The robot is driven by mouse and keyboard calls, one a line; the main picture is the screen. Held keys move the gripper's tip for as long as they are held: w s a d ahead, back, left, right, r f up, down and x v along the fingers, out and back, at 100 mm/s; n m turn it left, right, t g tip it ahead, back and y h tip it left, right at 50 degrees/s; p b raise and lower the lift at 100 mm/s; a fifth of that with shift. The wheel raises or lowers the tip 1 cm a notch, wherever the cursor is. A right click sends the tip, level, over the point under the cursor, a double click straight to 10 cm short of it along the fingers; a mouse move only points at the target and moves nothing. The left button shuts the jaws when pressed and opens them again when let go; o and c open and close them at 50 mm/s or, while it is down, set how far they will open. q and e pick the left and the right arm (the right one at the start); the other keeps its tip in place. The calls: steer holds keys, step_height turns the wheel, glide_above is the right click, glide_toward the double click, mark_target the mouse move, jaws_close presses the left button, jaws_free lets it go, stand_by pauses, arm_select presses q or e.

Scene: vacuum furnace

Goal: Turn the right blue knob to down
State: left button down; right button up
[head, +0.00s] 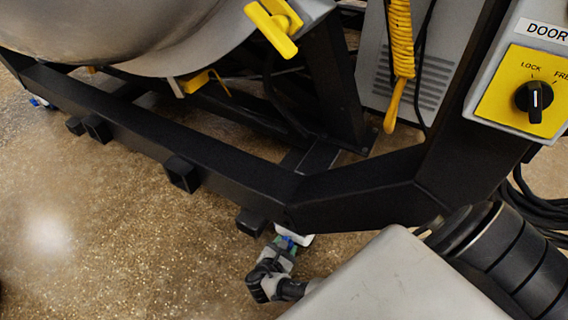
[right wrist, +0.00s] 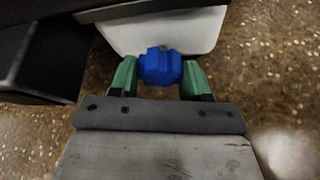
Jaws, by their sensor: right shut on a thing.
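The right blue knob (right wrist: 160,66) sits on the front of a white box (right wrist: 175,30) in the right wrist view. My right gripper (right wrist: 160,76) has its green fingers on either side of the knob and is shut on it. In the head view my right gripper (head: 284,246) is low near the floor, at the white box (head: 305,240) under the frame's corner. There the knob is mostly hidden by the fingers. My left gripper is not in view.
The black furnace frame (head: 240,178) runs just above the gripper, with a short square stub (head: 251,222) beside it. A yellow door switch panel (head: 508,92) is at the upper right. Another small blue part (head: 38,103) shows at the far left. Open floor lies in front.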

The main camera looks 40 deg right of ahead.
steer(key=shift+m+t, duration=0.4)
steer(key=shift+m, duration=0.2)
steer(key=shift+d, duration=0.1)
steer(key=o, duration=0.9)
